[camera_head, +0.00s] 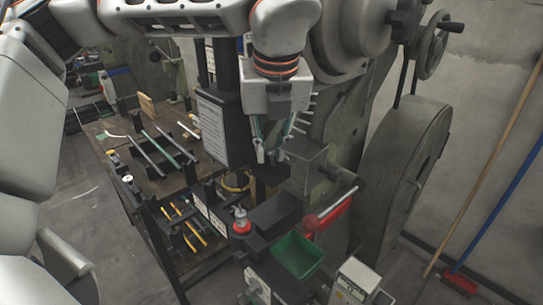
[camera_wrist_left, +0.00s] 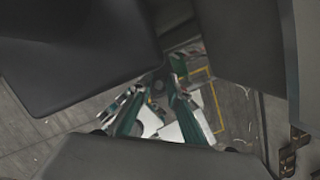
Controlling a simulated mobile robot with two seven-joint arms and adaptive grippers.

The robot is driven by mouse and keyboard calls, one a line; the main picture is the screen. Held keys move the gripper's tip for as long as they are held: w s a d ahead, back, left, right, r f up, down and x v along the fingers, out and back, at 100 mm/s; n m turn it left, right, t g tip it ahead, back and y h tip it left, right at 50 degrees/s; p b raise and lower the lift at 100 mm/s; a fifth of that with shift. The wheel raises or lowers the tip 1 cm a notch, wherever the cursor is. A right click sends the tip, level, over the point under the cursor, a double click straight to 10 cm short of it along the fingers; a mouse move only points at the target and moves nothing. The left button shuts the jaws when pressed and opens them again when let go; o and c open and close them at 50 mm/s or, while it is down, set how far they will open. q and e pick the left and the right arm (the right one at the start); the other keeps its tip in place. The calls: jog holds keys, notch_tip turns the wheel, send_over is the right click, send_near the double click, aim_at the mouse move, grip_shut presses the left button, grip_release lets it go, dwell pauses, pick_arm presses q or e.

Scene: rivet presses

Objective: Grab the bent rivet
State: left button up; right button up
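I cannot make out the bent rivet in either view. My left gripper (camera_head: 270,157) hangs pointing down in front of the green rivet press (camera_head: 335,130), above the black work area. Its two teal fingers are spread apart, with no held object visible between them. In the left wrist view the left gripper's fingers (camera_wrist_left: 156,90) also stand apart, with dark machine parts close around them. A green bin (camera_head: 305,252) sits below and to the right of the gripper in the head view; its contents cannot be made out. My right gripper is not in view.
A red-and-metal lever (camera_head: 328,213) and a red knob-like part (camera_head: 241,223) stand near the bin. A dark panel with a white label (camera_head: 211,125) is close left of the gripper. A bench with tools (camera_head: 150,150) is at left; brooms lean at right.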

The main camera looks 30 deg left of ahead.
pick_arm(q)
jog(key=shift+f, duration=0.4)
jog(key=c, duration=0.4)
jog(key=shift+w+r, duration=0.1)
jog(key=shift+r, duration=0.05)
